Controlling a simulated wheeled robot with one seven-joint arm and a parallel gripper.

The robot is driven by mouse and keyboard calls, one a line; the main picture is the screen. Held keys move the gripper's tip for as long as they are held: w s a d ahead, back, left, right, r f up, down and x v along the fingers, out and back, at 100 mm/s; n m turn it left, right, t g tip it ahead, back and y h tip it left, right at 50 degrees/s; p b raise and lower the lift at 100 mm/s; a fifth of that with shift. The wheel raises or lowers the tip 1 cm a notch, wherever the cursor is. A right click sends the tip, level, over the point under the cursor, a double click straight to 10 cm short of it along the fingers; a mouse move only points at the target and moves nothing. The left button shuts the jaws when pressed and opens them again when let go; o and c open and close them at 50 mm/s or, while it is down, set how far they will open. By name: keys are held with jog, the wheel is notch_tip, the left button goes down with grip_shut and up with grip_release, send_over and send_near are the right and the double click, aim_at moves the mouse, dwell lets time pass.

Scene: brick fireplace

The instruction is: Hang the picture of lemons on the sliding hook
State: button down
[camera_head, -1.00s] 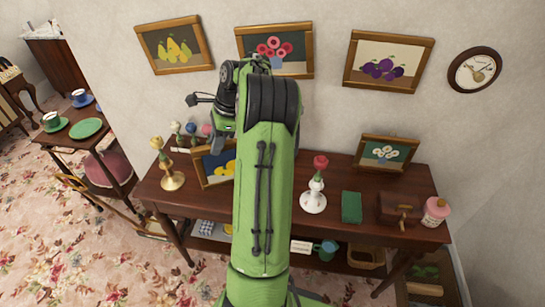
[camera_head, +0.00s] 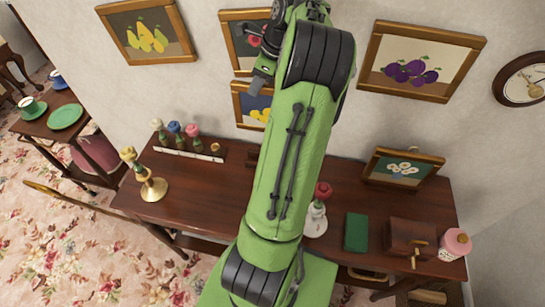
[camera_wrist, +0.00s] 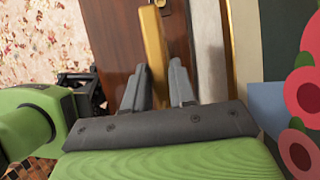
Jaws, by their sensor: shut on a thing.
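The picture of lemons (camera_head: 250,110) has a wooden frame and a dark blue ground with yellow fruit. It is up off the table, close in front of the wall, just below the pink flower picture (camera_head: 234,45). My gripper (camera_head: 262,82) is shut on its upper frame edge. In the wrist view the fingers (camera_wrist: 157,90) close around a golden frame bar (camera_wrist: 153,40). My arm hides the right part of the lemon picture. I cannot make out the sliding hook in either view.
A pear picture (camera_head: 148,32) and a purple fruit picture (camera_head: 416,62) hang on either side. Below, the dark table (camera_head: 205,195) holds a gold candlestick (camera_head: 150,180), a daisy picture (camera_head: 402,169), a green book (camera_head: 356,233) and a brown box (camera_head: 410,238). The table's left middle is fairly clear.

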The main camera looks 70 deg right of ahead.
aim_at(262, 126)
jog(key=shift+a, duration=0.25)
notch_tip(262, 126, down, 18)
jog(key=b, duration=0.3)
jog(key=shift+d+r+b, duration=0.15)
jog(key=shift+r+b, duration=0.1)
jog(key=shift+b, duration=0.1)
jog(key=shift+f, duration=0.15)
jog(key=c, duration=0.9)
grip_release()
